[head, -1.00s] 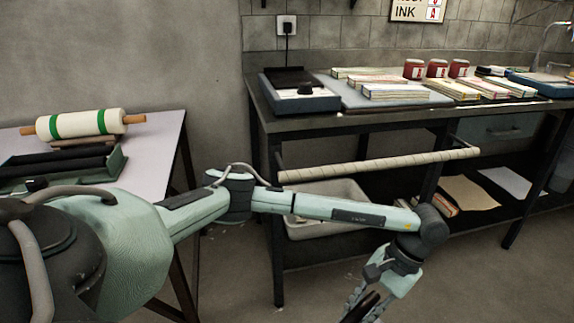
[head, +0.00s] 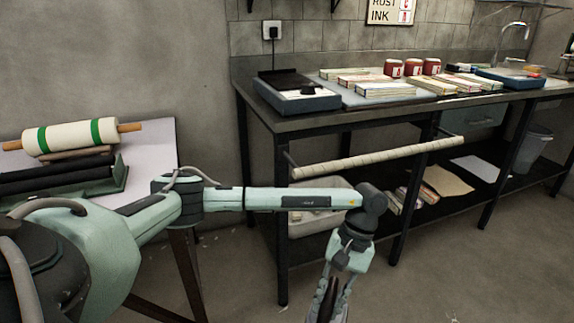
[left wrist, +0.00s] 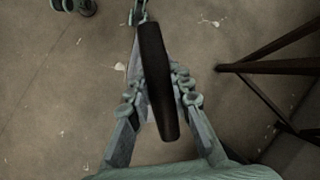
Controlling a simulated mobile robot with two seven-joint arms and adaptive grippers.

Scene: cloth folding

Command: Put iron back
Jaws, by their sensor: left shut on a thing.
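My left gripper (head: 323,307) hangs low in front of the workbench at the bottom of the head view. It is shut on the iron, whose dark handle (left wrist: 158,85) runs lengthwise between the fingers in the left wrist view. A pale part of the iron shows beside the handle; the rest is hidden by the handle and fingers.
The dark workbench (head: 340,122) has a pale wrapped rail (head: 380,158) along its front. Books (head: 385,90), red tins (head: 413,67) and a blue tray (head: 510,78) stand on top. A side table (head: 150,150) with rollers is at left. Floor is open at right.

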